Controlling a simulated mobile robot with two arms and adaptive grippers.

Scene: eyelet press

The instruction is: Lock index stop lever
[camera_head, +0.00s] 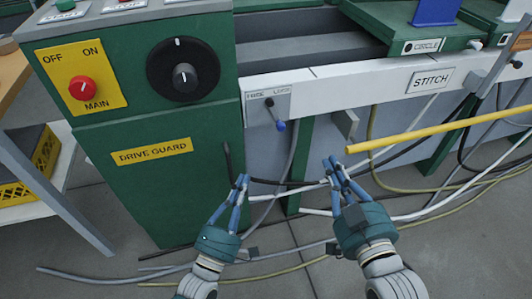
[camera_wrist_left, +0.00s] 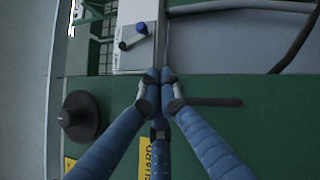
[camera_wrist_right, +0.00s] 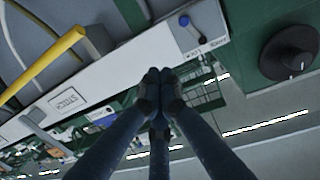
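The blue knob also shows in the left wrist view (camera_wrist_left: 141,28) and in the right wrist view (camera_wrist_right: 184,21). My left gripper (camera_head: 241,182) is below and left of the lever, apart from it, with its fingertips together and nothing between them. My right gripper (camera_head: 333,168) is below and right of the lever, also shut and empty.
The green cabinet (camera_head: 170,210) with a black dial (camera_head: 183,70) and red main switch (camera_head: 82,88) stands left. A dark handle (camera_head: 228,160) projects near my left gripper. A yellow bar (camera_head: 430,132) and a grey bracket (camera_head: 346,125) are at right. Cables hang below the white rail (camera_head: 345,82).

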